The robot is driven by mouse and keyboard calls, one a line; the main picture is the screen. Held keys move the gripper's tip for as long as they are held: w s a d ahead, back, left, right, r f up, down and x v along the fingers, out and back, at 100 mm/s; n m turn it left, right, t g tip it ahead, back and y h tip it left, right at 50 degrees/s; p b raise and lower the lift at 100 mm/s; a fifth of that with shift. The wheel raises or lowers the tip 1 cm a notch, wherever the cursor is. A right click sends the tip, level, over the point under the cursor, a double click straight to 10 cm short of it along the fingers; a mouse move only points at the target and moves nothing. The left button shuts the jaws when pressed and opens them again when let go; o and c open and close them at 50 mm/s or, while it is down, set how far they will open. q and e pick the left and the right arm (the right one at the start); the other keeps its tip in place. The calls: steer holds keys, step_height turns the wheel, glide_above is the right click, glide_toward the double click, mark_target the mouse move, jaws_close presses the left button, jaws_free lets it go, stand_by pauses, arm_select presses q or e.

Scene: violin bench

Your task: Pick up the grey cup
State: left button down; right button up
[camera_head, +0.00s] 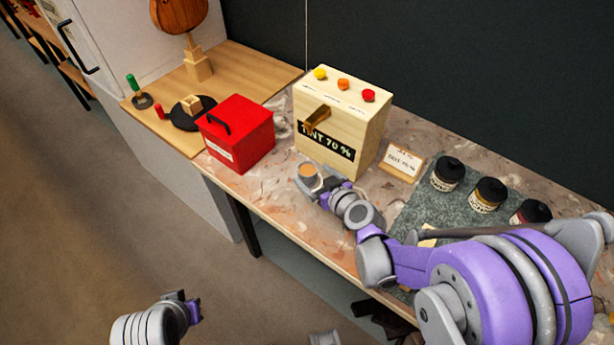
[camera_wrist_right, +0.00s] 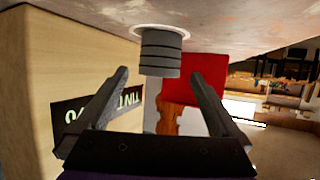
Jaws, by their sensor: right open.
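The grey cup (camera_head: 307,173) stands on the stone-patterned bench top in front of the wooden dispenser box, with something tan inside it. In the right wrist view, which is upside down, the ribbed grey cup (camera_wrist_right: 160,55) sits on a pale round base between and just beyond my open fingertips. My right gripper (camera_wrist_right: 160,74) is open, with a finger to each side of the cup and gaps showing. In the head view my right gripper (camera_head: 314,185) is at the cup, its fingers partly hidden. Part of my left arm and gripper (camera_head: 190,306) shows low at the left, jaws unclear.
The dispenser box (camera_head: 372,130) with a tap and coloured knobs stands behind the cup. A red box (camera_head: 252,140) is to the left. A sign (camera_head: 403,162) and several dark-lidded jars (camera_head: 447,174) on a grey mat (camera_head: 417,199) are to the right.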

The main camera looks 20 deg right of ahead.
mark_target(303, 166)
steer(key=shift+x, duration=3.6)
steer(key=shift+r, duration=0.15)
steer(key=c, duration=1.6)
